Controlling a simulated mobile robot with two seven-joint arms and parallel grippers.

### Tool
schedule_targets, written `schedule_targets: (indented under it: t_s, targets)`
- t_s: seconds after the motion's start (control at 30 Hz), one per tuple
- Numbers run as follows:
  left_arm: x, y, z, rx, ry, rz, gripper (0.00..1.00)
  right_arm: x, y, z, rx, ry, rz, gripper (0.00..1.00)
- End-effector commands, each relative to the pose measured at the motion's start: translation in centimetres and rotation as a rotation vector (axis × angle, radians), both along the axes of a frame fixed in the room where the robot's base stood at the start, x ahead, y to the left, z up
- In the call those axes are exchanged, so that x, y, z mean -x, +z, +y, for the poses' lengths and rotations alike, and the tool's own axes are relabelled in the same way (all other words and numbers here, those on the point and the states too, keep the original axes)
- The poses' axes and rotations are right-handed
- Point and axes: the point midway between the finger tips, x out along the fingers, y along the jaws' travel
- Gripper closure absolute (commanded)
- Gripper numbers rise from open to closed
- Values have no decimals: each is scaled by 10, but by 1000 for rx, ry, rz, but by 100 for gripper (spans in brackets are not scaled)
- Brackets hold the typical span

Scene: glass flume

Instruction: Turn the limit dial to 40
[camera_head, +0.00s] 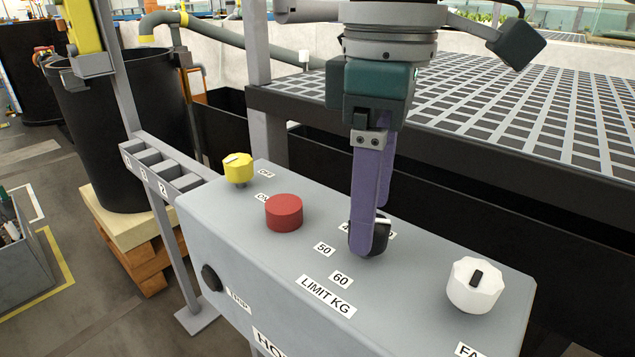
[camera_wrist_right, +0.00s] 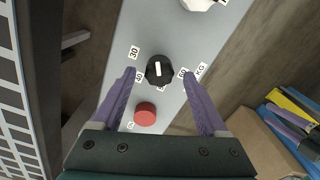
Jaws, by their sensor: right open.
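The limit dial (camera_head: 356,238) is a round black knob with a white mark, on the grey control box (camera_head: 420,285). In the head view my right gripper (camera_head: 373,228) points down at it, and its purple front finger hides much of the knob and part of the scale. In the right wrist view the dial (camera_wrist_right: 159,70) lies between the two spread fingertips of the right gripper (camera_wrist_right: 158,75), with a gap on each side. Labels 30 (camera_wrist_right: 134,52) and 60 (camera_wrist_right: 182,72) show around it. I cannot tell exactly which number the mark points at. My left gripper is not recognisable in view.
On the same box are a red button (camera_head: 284,211), a yellow knob (camera_head: 238,168) and a white knob (camera_head: 474,286). A dark grating (camera_head: 540,105) lies behind at right. A black barrel (camera_head: 125,130) stands on a pallet at left.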

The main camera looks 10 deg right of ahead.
Motion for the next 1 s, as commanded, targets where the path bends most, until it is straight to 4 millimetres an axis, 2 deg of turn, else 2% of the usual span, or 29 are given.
schedule_targets:
  t_s: [0.03,0.13,0.43,1.0]
  targets:
    - [0,-3,0,0,0,0,50,0,-8,0,2,-1,1,24]
    - [0,-4,0,0,0,0,50,0,-15,0,1,-1,-1,24]
    - [0,-4,0,0,0,-1,50,0,-17,0,1,0,-1,24]
    - [0,-4,0,0,1,-1,50,0,-17,0,1,0,-1,86]
